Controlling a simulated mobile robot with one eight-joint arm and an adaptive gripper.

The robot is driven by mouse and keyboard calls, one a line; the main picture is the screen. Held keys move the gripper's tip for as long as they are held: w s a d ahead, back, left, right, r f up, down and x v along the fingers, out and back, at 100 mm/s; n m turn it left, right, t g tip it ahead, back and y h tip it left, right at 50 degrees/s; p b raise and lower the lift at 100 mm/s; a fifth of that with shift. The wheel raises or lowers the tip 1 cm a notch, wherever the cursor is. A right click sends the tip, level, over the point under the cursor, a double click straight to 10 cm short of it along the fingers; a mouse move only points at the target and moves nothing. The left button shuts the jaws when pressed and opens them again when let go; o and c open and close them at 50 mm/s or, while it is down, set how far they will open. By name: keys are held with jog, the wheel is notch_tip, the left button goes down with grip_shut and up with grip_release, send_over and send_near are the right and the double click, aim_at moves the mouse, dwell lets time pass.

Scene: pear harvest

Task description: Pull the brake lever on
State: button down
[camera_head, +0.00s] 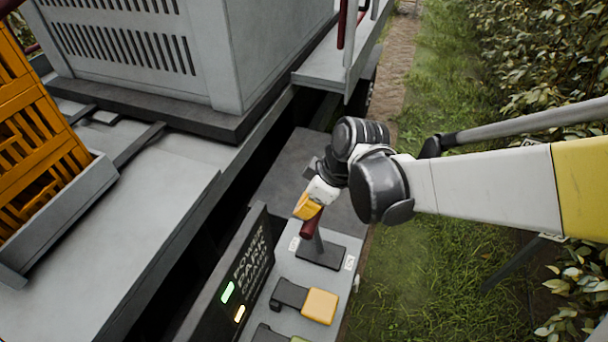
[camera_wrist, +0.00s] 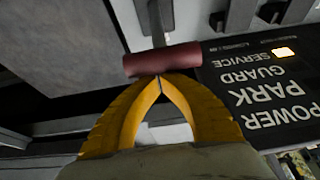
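The brake lever has a dark red grip (camera_head: 311,224) on a grey stalk rising from a dark base plate (camera_head: 321,253) on the grey console. The red grip also shows in the wrist view (camera_wrist: 162,60), lying crosswise just past my fingertips. My gripper (camera_head: 305,208) has yellow fingers and is at the lever's top. In the wrist view, the fingertips (camera_wrist: 160,79) meet at the near edge of the grip, with no gap seen between them. They look in contact with the grip or very close to it, not wrapped around it.
A dark panel (camera_head: 247,263) reading POWER, PARK, GUARD, SERVICE stands left of the lever, with a green and an amber light lit. A yellow-capped pedal-like control (camera_head: 320,306) lies nearer. An orange crate (camera_head: 35,140) stands at left. Grass and hedge are at right.

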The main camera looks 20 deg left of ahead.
jog(key=d+y+b, duration=0.6)
jog(key=d+b, duration=0.1)
jog(key=d, duration=0.3)
jog(key=shift+s+d+t, duration=0.3)
jog(key=shift+s, duration=0.15)
jog(key=d+r+p, duration=0.3)
jog(key=d+r, duration=0.2)
jog(key=r, duration=0.2)
jog(key=shift+s+d+r, duration=0.2)
jog(key=shift+s+r, duration=0.05)
jog(key=shift+r, duration=0.05)
